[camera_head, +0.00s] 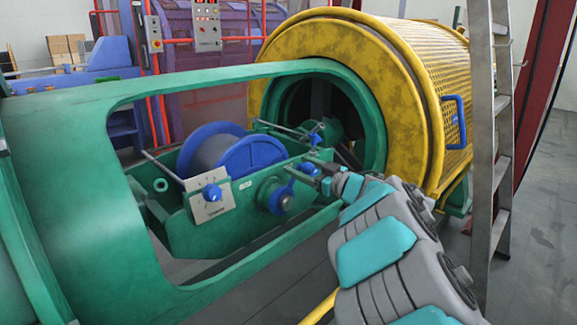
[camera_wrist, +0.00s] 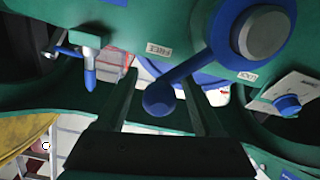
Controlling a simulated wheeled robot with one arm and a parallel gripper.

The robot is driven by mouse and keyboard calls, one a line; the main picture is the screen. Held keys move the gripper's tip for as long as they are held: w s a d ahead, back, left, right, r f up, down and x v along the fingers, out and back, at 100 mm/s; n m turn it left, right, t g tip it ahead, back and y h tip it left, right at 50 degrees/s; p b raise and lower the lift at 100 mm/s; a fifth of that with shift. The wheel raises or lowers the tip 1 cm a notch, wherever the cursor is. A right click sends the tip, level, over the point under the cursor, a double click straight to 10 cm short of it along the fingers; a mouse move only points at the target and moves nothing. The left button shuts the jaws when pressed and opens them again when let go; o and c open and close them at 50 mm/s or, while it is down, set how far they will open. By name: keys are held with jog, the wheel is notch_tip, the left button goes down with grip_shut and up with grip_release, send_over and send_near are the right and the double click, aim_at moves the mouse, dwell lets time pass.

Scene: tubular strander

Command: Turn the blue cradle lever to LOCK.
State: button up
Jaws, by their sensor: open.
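The blue cradle lever (camera_wrist: 185,76) has a round hub with a grey centre, and its arm ends in a ball knob. In the wrist view it points down-left, between the FREE label (camera_wrist: 159,50) and the LOCK label (camera_wrist: 247,76), closer in angle to FREE. My gripper (camera_wrist: 161,78) is open, with one finger on each side of the knob; I cannot tell whether either touches. In the head view the lever hub (camera_head: 277,197) is on the green cradle side, and my gripper (camera_head: 318,172) is at the knob, small and partly hidden by my arm.
The green tube (camera_head: 60,160) surrounds the cradle opening. A metal plate with a blue knob (camera_head: 212,193) sits left of the lever. A blue spool (camera_head: 235,158) lies behind. A yellow perforated guard (camera_head: 425,75) and a ladder (camera_head: 490,150) stand to the right.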

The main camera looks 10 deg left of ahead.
jog(key=shift+w+a, duration=0.35)
jog(key=shift+a, duration=0.1)
jog(key=shift+d, duration=0.1)
grip_shut()
